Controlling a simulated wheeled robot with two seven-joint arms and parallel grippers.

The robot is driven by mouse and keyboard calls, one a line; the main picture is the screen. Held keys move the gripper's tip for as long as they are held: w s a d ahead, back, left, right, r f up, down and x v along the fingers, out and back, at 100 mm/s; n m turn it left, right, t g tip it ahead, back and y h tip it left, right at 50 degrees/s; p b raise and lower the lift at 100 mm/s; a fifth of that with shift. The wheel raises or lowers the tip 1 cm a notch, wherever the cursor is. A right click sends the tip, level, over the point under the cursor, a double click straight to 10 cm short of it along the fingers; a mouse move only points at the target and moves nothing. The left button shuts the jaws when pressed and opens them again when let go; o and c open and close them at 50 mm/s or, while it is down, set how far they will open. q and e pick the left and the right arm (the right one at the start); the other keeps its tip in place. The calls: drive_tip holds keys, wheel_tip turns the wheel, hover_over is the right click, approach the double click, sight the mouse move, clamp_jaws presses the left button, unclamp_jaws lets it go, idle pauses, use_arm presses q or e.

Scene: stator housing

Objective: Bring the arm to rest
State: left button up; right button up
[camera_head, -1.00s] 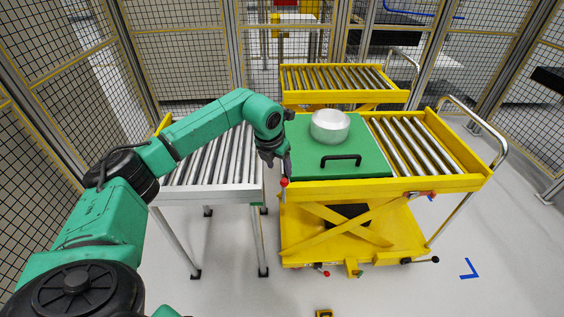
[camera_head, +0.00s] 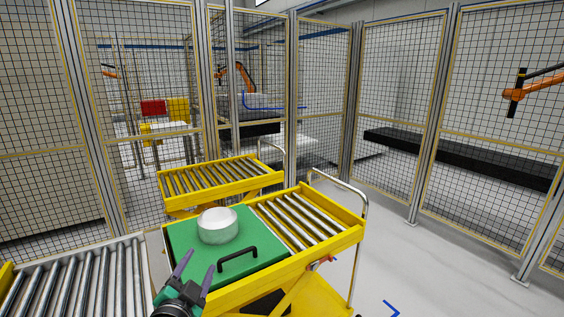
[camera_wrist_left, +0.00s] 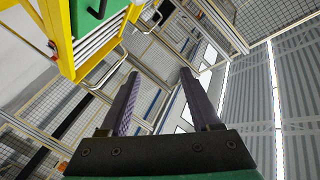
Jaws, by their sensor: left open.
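My left gripper (camera_head: 193,271) is at the bottom of the head view, in front of the near left corner of the green board. Its two dark fingers are apart with nothing between them. The left wrist view also shows the fingers (camera_wrist_left: 158,85) spread and empty, pointing towards the fence. Only the end of the left arm shows in the head view. My right gripper is not in view.
A white cylindrical stator housing (camera_head: 217,225) stands on the green board (camera_head: 262,262), which has a black handle (camera_head: 238,259). The board lies on a yellow roller cart (camera_head: 345,241). A roller conveyor (camera_head: 75,285) is at left, another yellow cart (camera_head: 205,172) behind. Mesh fencing (camera_head: 400,100) surrounds them.

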use_arm(q)
drive_tip(key=s+a+f+n+g+y, duration=0.1)
drive_tip(key=s+a+f+n+g, duration=0.3)
drive_tip(key=f, duration=0.3)
drive_tip(key=s+a+f+n+g, duration=0.1)
drive_tip(key=s+f+g, duration=0.3)
drive_tip(key=s+f, duration=0.25)
drive_tip(key=s+f+n+g+h, duration=0.15)
drive_tip(key=s+f+g, duration=0.35)
drive_tip(key=s+f, duration=0.5)
drive_tip(key=s+f+g, duration=0.1)
drive_tip(key=s+f, duration=0.1)
drive_tip(key=f, duration=0.8)
drive_tip(key=s+f, duration=0.2)
drive_tip(key=f, duration=0.8)
drive_tip(key=s+a+f+g, duration=0.1)
drive_tip(key=s+a+f, duration=0.1)
drive_tip(key=s+f, duration=1.3)
drive_tip(key=shift+s+f+g, duration=0.3)
drive_tip(key=shift+s+g, duration=0.1)
drive_tip(key=shift+s, duration=0.6)
